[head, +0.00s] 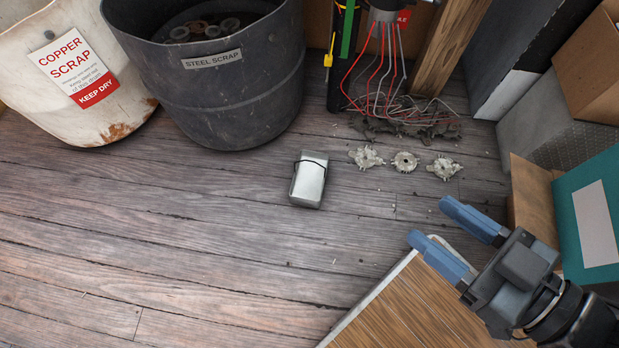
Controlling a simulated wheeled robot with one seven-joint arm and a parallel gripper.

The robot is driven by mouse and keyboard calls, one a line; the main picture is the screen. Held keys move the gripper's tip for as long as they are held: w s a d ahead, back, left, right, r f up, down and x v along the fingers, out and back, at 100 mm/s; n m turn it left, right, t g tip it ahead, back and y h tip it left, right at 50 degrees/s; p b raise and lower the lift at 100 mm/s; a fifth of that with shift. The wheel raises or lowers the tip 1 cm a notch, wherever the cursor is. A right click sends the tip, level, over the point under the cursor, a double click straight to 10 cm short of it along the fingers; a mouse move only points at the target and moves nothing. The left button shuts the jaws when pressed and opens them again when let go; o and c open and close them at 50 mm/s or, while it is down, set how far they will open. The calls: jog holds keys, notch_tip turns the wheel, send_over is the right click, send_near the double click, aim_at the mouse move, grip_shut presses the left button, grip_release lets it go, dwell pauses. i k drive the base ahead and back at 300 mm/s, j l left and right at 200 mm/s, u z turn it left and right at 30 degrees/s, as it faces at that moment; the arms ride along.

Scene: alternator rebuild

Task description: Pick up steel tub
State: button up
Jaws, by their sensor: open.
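The steel tub is a dark grey round tub (225,100) with a "STEEL SCRAP" label, standing on the wooden floor at the upper left of the head view. Several ring-shaped metal pieces lie inside it. Its upper rim is partly cut off by the frame edge. My gripper (428,219) is at the lower right, its two blue fingers apart and nothing between them. It is well to the right of the tub and nearer the camera, not touching it.
A white "COPPER SCRAP" tub (75,75) stands left of the steel tub. A small silver box (309,181) lies in front. Metal castings (404,162) and tangled wires (385,80) lie right. Boxes line the right edge. A wooden panel (425,310) is below my gripper. The left foreground floor is clear.

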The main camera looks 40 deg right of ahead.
aim_at(307, 188)
jog(key=i+j+z, duration=0.15)
jog(key=i+j, duration=0.2)
jog(key=i+j+z, duration=0.2)
jog(key=i+j, duration=0.15)
jog(key=j, duration=0.15)
jog(key=i+j+z, duration=0.15)
jog(key=i+j, duration=0.15)
jog(key=j, duration=0.2)
